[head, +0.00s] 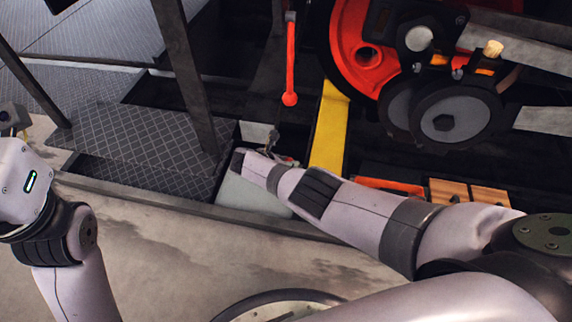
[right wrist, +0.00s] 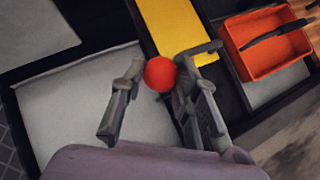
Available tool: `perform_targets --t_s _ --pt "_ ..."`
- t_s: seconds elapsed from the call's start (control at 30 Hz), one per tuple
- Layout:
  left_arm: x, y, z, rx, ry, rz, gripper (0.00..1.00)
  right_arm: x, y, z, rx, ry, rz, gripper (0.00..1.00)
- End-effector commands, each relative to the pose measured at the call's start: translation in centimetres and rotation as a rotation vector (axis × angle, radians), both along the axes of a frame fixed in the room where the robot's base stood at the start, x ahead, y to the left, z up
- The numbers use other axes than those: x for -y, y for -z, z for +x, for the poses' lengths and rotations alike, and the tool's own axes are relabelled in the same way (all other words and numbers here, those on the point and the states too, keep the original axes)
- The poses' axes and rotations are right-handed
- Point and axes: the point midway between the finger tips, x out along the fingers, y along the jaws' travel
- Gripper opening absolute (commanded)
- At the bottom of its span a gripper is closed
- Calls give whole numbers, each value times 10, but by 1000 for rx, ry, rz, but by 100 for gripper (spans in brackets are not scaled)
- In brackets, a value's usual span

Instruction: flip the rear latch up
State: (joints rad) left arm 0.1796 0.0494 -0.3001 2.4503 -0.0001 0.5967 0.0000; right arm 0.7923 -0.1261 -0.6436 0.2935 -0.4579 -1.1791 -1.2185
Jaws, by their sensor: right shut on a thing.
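In the right wrist view a round red knob (right wrist: 159,74) sits between the two fingers of my right gripper (right wrist: 160,82), which is shut on it. I take the knob to be the end of the rear latch; the rest of the latch is hidden. In the head view my right gripper (head: 271,143) reaches down beside the yellow bar, above a pale grey panel (head: 245,195). The knob is hard to make out there. My left wrist (head: 25,185) shows at the left edge, but its fingers are out of view.
A red lever (head: 291,60) with a ball end hangs just above my right gripper. A yellow bar (head: 328,130) stands right of it. A red wheel (head: 350,50) and rods fill the upper right. An orange tray (right wrist: 265,45) lies right of the bar. Dark posts and tread plates (head: 140,150) stand left.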

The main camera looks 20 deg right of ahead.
Motion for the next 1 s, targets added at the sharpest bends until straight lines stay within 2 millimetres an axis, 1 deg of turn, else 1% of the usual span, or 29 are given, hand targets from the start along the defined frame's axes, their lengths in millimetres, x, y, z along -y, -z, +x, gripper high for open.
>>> perform_targets --t_s 0.4,0.43,0.53,0.87,1.0 --pt "0 0 -1 4 0 0 74 -2 2 0 -3 -6 -2 0" --pt "0 0 -1 4 0 0 74 -2 1 0 -3 -6 -2 30" --pt "0 0 -1 4 0 0 74 -2 1 0 -3 -6 -2 36" --pt "0 0 -1 5 -1 -1 74 -1 0 0 -3 -3 -3 37" --pt "0 0 -1 4 -1 0 74 -4 -2 0 -2 -3 -4 37"
